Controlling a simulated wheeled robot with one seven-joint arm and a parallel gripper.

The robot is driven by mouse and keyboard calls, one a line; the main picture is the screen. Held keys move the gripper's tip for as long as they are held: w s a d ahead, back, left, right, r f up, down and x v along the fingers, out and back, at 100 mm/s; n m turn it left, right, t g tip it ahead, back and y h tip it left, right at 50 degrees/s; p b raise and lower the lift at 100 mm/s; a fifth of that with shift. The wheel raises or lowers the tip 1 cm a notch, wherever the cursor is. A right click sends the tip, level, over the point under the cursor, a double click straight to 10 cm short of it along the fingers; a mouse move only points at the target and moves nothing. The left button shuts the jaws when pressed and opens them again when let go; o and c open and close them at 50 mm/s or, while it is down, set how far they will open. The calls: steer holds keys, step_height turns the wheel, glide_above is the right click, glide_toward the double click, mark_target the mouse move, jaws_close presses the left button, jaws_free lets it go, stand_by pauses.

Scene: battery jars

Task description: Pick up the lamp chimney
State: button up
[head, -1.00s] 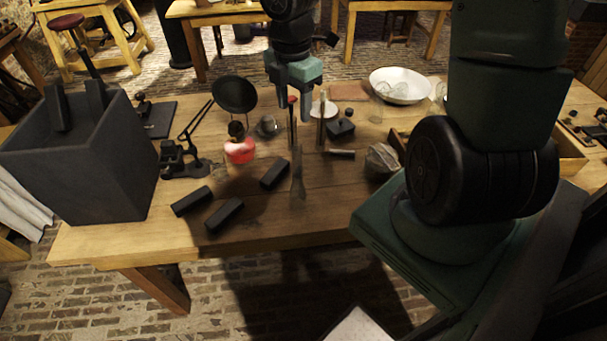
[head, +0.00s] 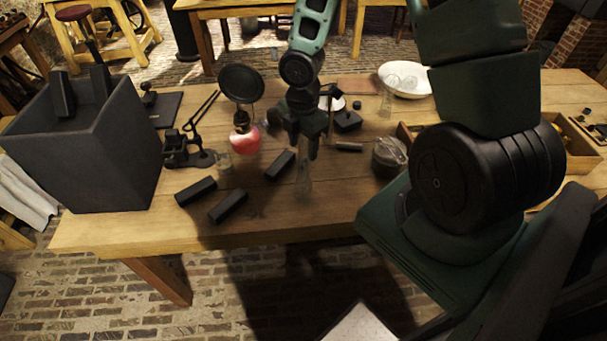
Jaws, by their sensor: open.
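A clear, tall, narrow glass piece that looks like the lamp chimney (head: 304,182) stands on the wooden table (head: 340,205), near its front middle. It is faint against the wood. My gripper (head: 312,148) is directly above and in front of its upper part, with the fingers pointing down. The jaws are open, and one finger largely hides the other. I cannot tell whether a finger touches the glass or whether the glass top is between the fingers.
Black blocks (head: 228,206) lie left of the glass. A lamp with a red globe (head: 245,143) and black reflector (head: 241,83) stands behind them. A grey jar (head: 388,156) is to the right, a white bowl (head: 405,78) behind. A dark bin (head: 85,150) stands at far left.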

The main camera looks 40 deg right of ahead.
step_height(320, 180, down, 2)
steer(key=c, duration=1.1)
